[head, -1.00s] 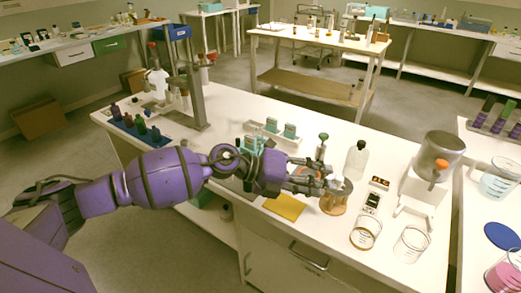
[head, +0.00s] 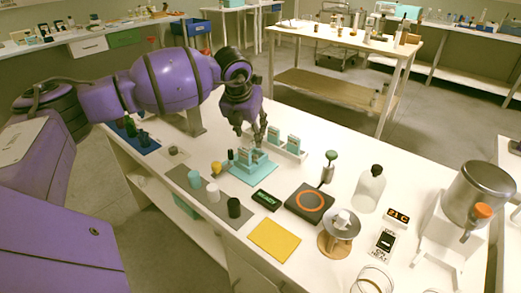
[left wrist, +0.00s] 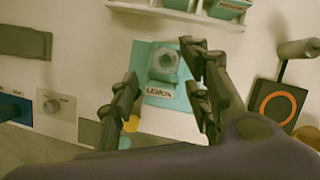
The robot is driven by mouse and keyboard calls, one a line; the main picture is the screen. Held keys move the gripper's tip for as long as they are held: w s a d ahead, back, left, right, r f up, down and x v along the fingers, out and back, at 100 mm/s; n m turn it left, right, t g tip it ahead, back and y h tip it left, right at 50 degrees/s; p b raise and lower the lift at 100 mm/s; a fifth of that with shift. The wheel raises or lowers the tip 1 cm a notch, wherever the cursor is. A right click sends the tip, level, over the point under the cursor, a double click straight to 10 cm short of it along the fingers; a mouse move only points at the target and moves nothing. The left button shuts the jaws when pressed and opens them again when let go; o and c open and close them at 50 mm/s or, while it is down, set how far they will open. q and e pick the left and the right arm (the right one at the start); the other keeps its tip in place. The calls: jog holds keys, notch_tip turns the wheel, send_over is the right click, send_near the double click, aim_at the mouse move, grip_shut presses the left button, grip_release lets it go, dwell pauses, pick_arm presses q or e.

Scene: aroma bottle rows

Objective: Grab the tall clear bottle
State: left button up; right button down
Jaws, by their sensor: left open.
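A tall clear bottle (head: 369,190) with a black cap stands upright on the white table, right of centre in the head view. It does not show in the left wrist view. My left gripper (head: 253,140) points down, open, well to the left of that bottle. In the left wrist view the gripper (left wrist: 159,64) has its fingers on either side of a teal piece with a round top (left wrist: 164,62). That piece sits on a teal square base (left wrist: 140,55) marked with a label that seems to read LEMON. Nothing is held. My right gripper is out of view.
A white tray (head: 292,150) with teal blocks lies behind the teal base. A black plate with an orange ring (head: 310,201), a round-topped stand (head: 338,224) and a metal urn (head: 478,192) are near the bottle. A yellow pad (head: 274,240) lies in front.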

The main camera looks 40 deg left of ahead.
aim_at(252, 143)
pick_arm(q)
notch_tip(252, 143, down, 2)
jog(key=shift+w+f, duration=0.15)
jog(key=shift+f, duration=0.05)
jog(key=x, duration=0.3)
jog(key=shift+w+d+f, duration=0.1)
jog(key=shift+w+f, duration=0.05)
jog(key=shift+f, duration=0.2)
jog(key=shift+w+f, duration=0.1)
jog(key=shift+f, duration=0.15)
jog(key=c, duration=1)
grip_shut()
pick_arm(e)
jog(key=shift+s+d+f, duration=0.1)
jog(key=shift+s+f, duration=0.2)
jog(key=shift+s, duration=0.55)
